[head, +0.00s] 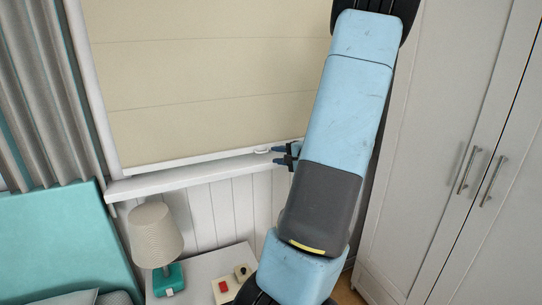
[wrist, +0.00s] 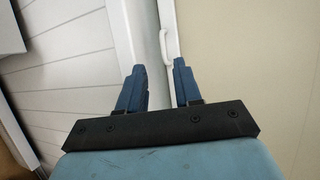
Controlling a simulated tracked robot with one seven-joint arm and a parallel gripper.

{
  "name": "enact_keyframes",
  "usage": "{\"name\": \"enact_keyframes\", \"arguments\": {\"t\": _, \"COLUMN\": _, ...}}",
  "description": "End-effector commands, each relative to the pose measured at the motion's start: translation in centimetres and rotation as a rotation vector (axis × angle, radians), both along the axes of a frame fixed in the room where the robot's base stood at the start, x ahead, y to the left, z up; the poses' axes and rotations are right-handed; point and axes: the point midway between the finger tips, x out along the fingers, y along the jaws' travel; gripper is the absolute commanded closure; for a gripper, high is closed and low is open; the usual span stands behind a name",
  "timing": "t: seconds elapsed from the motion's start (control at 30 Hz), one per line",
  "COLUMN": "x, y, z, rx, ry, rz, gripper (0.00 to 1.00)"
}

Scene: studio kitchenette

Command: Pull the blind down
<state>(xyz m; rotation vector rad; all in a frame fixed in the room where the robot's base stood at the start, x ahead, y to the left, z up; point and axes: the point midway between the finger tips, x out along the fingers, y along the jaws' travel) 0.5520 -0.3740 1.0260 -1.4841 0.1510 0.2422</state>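The beige blind (head: 200,80) covers the window down to just above the white sill. It also fills the right of the wrist view (wrist: 250,60). A small white handle (head: 262,151) sits on its bottom bar. My gripper (head: 278,155) is at the right of this handle, close to the bar. In the wrist view, my gripper (wrist: 159,65) has its two blue fingers apart with nothing between them. The handle (wrist: 167,48) lies just ahead of the fingertips, nearer the right finger. Whether a finger touches it, I cannot tell. My arm hides the blind's right edge.
The white sill (head: 180,181) runs under the blind. Below it stand a bedside table (head: 205,270) with a lamp (head: 156,236) and a small item with a red top (head: 223,287). A teal headboard (head: 70,235) and curtain (head: 40,100) are at left, a white wardrobe (head: 440,130) at right.

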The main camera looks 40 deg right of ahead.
Motion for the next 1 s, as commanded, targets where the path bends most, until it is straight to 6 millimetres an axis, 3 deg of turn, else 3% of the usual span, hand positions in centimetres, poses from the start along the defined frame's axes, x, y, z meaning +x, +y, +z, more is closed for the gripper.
{"name": "enact_keyframes", "arguments": {"t": 0.2, "x": -4.2, "y": -0.3, "z": 1.1, "rx": -0.001, "ry": 0.0, "rz": -0.003, "gripper": 0.66}}
{"name": "enact_keyframes", "arguments": {"t": 0.4, "x": -7.0, "y": -0.6, "z": 1.7, "rx": 0.001, "ry": 0.001, "rz": -0.003, "gripper": 0.66}}
{"name": "enact_keyframes", "arguments": {"t": 0.6, "x": -8.2, "y": -0.6, "z": 2.0, "rx": 0.002, "ry": 0.001, "rz": -0.001, "gripper": 0.66}}
{"name": "enact_keyframes", "arguments": {"t": 1.0, "x": -8.3, "y": -0.6, "z": 2.0, "rx": 0.002, "ry": 0.001, "rz": 0.0, "gripper": 0.66}}
